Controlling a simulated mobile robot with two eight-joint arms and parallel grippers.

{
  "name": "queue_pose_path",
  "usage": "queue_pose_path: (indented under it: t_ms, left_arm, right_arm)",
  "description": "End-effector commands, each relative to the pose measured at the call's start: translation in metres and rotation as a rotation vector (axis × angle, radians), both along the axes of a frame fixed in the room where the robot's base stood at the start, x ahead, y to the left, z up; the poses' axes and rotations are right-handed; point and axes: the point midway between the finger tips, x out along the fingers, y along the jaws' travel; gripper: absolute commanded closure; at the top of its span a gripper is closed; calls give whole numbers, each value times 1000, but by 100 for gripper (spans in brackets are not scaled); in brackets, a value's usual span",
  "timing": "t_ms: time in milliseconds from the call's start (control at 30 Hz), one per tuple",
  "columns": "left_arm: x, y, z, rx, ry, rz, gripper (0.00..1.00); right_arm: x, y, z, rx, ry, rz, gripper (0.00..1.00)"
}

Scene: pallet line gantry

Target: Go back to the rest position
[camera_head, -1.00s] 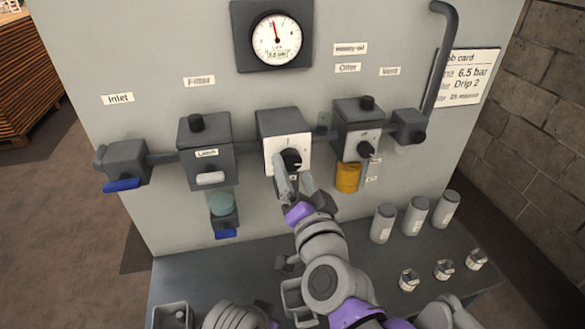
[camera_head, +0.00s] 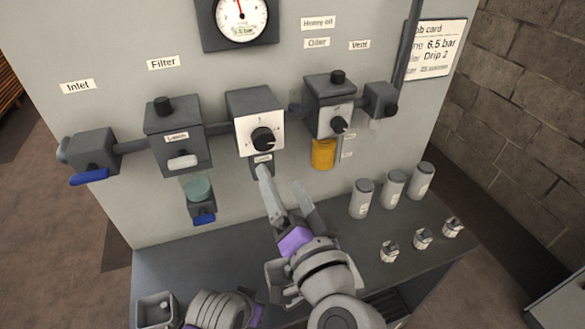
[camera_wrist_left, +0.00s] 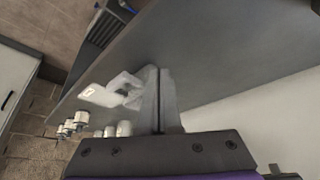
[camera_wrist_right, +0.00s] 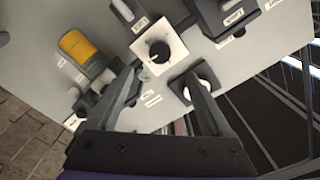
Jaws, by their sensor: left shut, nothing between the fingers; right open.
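My right gripper (camera_head: 281,182) is open and empty in the head view. Its fingers point up at the panel, just below the white-faced regulator (camera_head: 258,132) with its black knob (camera_head: 263,139). In the right wrist view, the open fingers (camera_wrist_right: 158,78) have a gap between them, and the knob (camera_wrist_right: 159,51) shows beyond, apart from them. My left gripper (camera_wrist_left: 160,75) is shut and empty in the left wrist view, over the grey bench. In the head view only part of the left arm shows at the bottom; I cannot make out its fingertips.
The panel carries a gauge (camera_head: 241,18), a filter block (camera_head: 178,136), a blue-handled inlet valve (camera_head: 94,155) and an oiler with a yellow bowl (camera_head: 323,154). Several canisters and small fittings stand on the bench (camera_head: 340,235) at right. A grey bin (camera_head: 157,311) stands at its front left.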

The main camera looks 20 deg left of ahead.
Motion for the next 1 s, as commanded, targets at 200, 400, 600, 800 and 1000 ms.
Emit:
queue_pose_path:
  t_ms: [200, 400, 600, 800, 1000]
  left_arm:
    - [0, 0, 0, 0, 0, 0, 100]
    - [1, 0, 5, 0, -2, 0, 100]
    - [3, 0, 11, 0, -5, 0, 100]
    - [4, 0, 15, 0, -8, 0, 100]
    - [5, 0, 18, 0, -10, 0, 100]
  right_arm:
    - [2, -3, -4, -16, 0, 1, 16]
    - [11, -37, -54, -204, 28, 29, 16]
    - [10, -113, -148, -513, 186, 27, 16]
    - [-15, -201, -227, -759, 424, -30, 16]
    - [-52, -275, -275, -913, 654, -105, 16]
